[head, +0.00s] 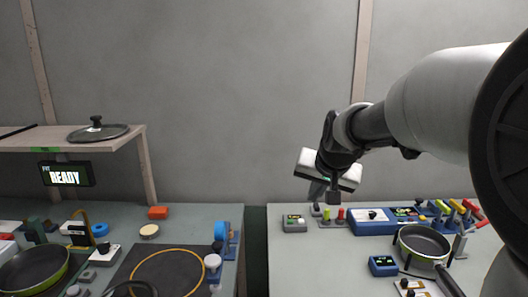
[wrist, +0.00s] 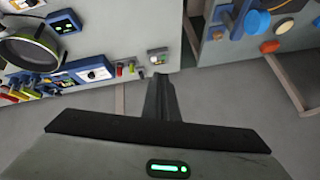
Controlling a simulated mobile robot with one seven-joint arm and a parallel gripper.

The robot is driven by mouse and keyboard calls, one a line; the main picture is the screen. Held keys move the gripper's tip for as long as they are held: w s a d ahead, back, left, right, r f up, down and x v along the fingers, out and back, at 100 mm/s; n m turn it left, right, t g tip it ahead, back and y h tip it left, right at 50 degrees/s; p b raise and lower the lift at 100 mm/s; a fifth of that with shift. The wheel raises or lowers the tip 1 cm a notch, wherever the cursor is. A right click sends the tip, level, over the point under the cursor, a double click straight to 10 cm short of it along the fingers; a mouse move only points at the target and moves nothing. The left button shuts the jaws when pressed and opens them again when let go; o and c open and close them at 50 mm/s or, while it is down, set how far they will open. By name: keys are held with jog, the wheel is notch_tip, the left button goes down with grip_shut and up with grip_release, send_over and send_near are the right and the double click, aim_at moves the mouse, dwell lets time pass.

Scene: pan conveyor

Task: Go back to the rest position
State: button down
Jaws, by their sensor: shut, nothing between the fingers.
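My gripper (head: 322,192) is raised above the left end of the right table in the head view, with nothing held. My white arm reaches in from the right side of the head view and hides part of the wall and the right table.
The right table (head: 300,262) bears a pan (head: 424,241), a blue console (head: 371,220) and several coloured levers. The left table (head: 200,222) has another pan (head: 32,268), a ringed dark mat (head: 126,272) and a shelf (head: 50,138) with a lid (head: 98,132). A gap separates the tables.

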jog(key=s+d+f+n+g, duration=0.1)
jog(key=s+f+n+g, duration=0.15)
jog(key=s, duration=2.55)
notch_tip(320, 180, up, 16)
jog(key=p, duration=1.6)
jog(key=shift+s+d+r+n+t+h, duration=0.15)
jog(key=shift+s+d+n+t+h, duration=0.05)
jog(key=shift+s+n+t+h, duration=0.2)
jog(key=shift+w, duration=0.1)
